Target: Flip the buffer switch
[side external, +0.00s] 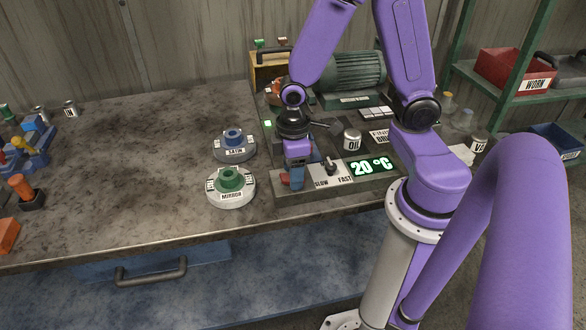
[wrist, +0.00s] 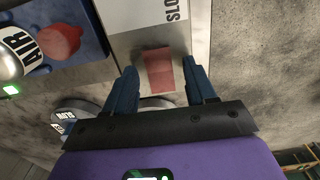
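The buffer switch appears to be a red rectangular rocker on the grey control panel (side external: 375,183). In the wrist view the red switch (wrist: 158,70) lies between my two blue fingers, beside a white plate with the partly visible word "SLO". In the side view a red edge of the switch (side external: 284,179) shows beside my fingers, and the rest is hidden. My gripper (side external: 292,183) points down at the panel's left end. Its fingers stand apart with a gap on each side of the switch. I cannot tell whether the fingertips touch the panel.
A black speed knob (side external: 331,167) and a green 20 °C display (side external: 370,166) sit right of the switch. The MIRROR disc (side external: 231,190) and SATIN disc (side external: 235,148) lie close on the left. The bench's middle is clear.

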